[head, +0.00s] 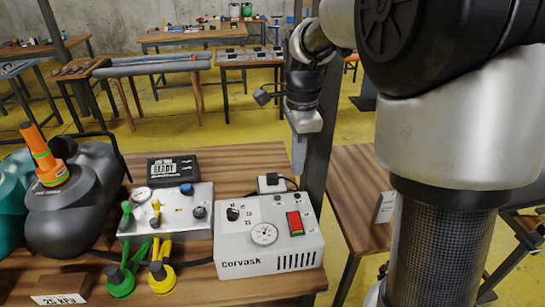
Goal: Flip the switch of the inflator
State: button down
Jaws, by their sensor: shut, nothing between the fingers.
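The inflator appears to be the white box (268,250) labelled "Corvask" on the wooden table. It has a round gauge, a black knob and vents on its front. A red rocker switch (295,222) with a green edge sits at the right of its sloped face. My gripper (299,172) is shut and empty, pointing down. In the picture it shows above the switch, apart from it, near the box's back edge. Its exact distance from the box cannot be told.
A grey box (200,228) with a gauge and green and yellow valves stands left of the inflator. A black display (173,170) is behind it. A dark inflatable (75,215) with an orange valve lies farther left. A dark post (317,160) rises close to my gripper.

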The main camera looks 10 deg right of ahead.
aim_at(295, 217)
jog(key=shift+w+f, duration=0.2)
jog(key=shift+f, duration=0.05)
notch_tip(295, 217, down, 14)
jog(key=shift+f+b, duration=0.1)
jog(key=shift+b, duration=0.8)
jog(key=shift+p, duration=0.4)
jog(key=shift+w+f+g, duration=0.15)
jog(key=shift+g, duration=0.15)
jog(key=shift+s, duration=0.2)
jog(key=shift+s+r, duration=0.45)
jog(key=shift+s, duration=0.1)
